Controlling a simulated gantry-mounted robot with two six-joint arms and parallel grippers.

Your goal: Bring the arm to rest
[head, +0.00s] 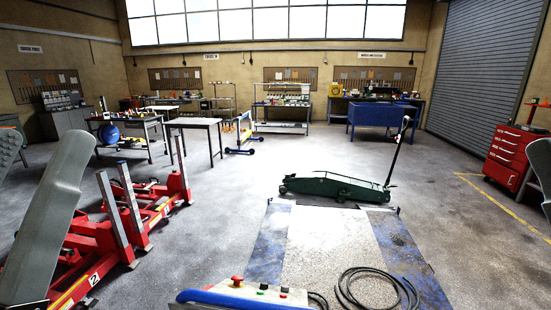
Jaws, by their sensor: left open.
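The green trolley jack (335,187) stands on the floor right of centre, at the far end of a blue-edged strip. Its handle (397,150) rises steeply from the right end, leaning slightly right. The jack's lifting arm looks low and level with the body; details are too small to tell. My left arm comes in large at the left edge. My left gripper (25,304) shows only as a dark piece at the bottom left corner, far from the jack, with nothing visible in it. Of my right arm, a grey part shows at the right edge; its gripper is out of view.
Red lifting equipment (95,245) with upright posts stands at left. A control box (245,290) with a red button and a coiled black hose (375,288) are at bottom centre. A red tool cabinet (512,157) stands right. Floor around the jack is mostly clear.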

